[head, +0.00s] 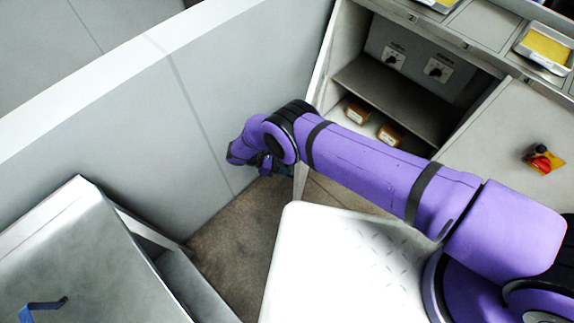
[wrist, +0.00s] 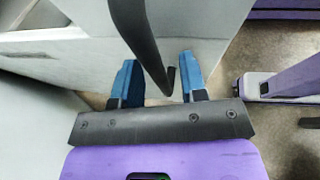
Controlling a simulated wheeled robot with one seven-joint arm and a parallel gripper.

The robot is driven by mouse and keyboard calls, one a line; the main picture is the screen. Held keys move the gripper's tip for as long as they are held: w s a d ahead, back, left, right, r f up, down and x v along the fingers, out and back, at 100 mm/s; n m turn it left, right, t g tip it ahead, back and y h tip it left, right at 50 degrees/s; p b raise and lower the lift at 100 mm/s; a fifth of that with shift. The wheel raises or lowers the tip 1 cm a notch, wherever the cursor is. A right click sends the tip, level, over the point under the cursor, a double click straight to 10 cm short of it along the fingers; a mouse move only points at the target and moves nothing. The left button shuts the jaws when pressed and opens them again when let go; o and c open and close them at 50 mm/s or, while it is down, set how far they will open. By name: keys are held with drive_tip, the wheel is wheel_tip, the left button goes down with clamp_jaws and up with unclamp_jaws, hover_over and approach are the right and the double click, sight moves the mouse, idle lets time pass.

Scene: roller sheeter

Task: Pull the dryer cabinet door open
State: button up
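The cabinet (head: 400,95) at upper right has its interior in view. A pale door panel (head: 318,75) stands swung outward at the opening's left side, seen nearly edge-on. In the wrist view, a black bar handle (wrist: 137,35) on the pale door panel (wrist: 205,22) reaches down between two blue fingers. My gripper (wrist: 160,80) is open, with one finger on each side of the handle and visible gaps. In the head view, my gripper (head: 270,166) is at the door's outer left side, partly hidden by my wrist; the handle is hidden there.
Inside the cabinet are a shelf, two brown boxes (head: 357,112) and two knobs (head: 394,58). A red-and-yellow switch (head: 543,160) is on the right panel. A grey partition (head: 130,130) runs along the left. A metal unit (head: 90,255) stands lower left. Brown floor (head: 235,245) lies between.

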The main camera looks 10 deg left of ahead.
drive_tip(key=v, duration=0.6)
drive_tip(key=shift+a, duration=0.35)
drive_tip(key=shift+s+r, duration=0.1)
drive_tip(key=shift+s, duration=0.05)
